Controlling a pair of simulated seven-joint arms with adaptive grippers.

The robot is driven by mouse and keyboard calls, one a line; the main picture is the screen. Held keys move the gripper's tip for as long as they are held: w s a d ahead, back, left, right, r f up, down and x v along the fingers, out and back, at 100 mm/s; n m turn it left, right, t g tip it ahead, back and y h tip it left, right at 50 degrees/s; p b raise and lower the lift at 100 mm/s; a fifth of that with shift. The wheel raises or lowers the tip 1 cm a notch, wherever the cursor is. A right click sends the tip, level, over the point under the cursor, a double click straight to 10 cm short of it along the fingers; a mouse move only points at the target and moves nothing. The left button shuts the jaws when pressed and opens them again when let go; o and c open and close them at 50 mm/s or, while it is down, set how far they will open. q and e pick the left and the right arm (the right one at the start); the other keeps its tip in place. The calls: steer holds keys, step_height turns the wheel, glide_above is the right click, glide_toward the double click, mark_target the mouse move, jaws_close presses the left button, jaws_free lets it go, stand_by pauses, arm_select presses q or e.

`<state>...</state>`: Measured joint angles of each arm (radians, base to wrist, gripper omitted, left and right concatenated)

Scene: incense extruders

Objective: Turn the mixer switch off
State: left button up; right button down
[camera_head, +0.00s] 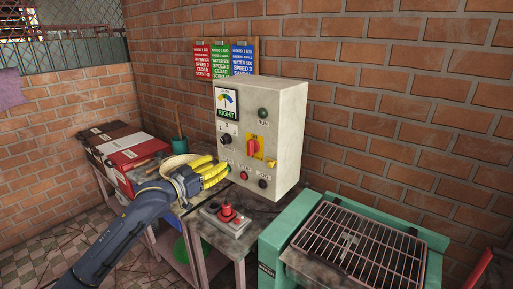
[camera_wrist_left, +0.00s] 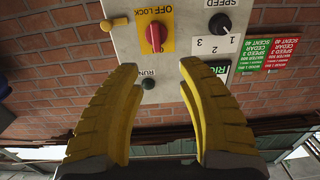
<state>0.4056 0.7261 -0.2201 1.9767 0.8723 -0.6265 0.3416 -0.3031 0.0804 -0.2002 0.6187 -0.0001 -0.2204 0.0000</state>
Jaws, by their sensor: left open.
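A light grey control box (camera_head: 285,135) stands against the brick wall. Its red rotary switch (camera_head: 252,146) sits on a yellow plate at the middle of the front face. In the left wrist view, the red switch (camera_wrist_left: 155,36) shows at the top, on the yellow plate marked OFF LOCK. My left gripper (camera_head: 222,172) has yellow fingers and is at the lower left of the box front. It is open and empty, with its fingers pointing toward the panel. In the wrist view, the switch lies beyond the fingertips, apart from them.
A speed knob (camera_wrist_left: 220,25) and a dark RUN button (camera_wrist_left: 148,83) are near the switch. A red-knobbed control (camera_head: 227,212) sits on the table below. A green-framed grill rack (camera_head: 360,245) stands right. Red and white boxes (camera_head: 133,150) stand left. Coloured recipe sheets (camera_head: 221,62) hang behind.

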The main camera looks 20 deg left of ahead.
mark_target(248, 147)
arm_select(q)
steer(key=x, duration=1.7)
steer(key=shift+d+r, duration=0.25)
steer(key=shift+d, duration=0.2)
steer(key=shift+s, duration=0.1)
jaws_close()
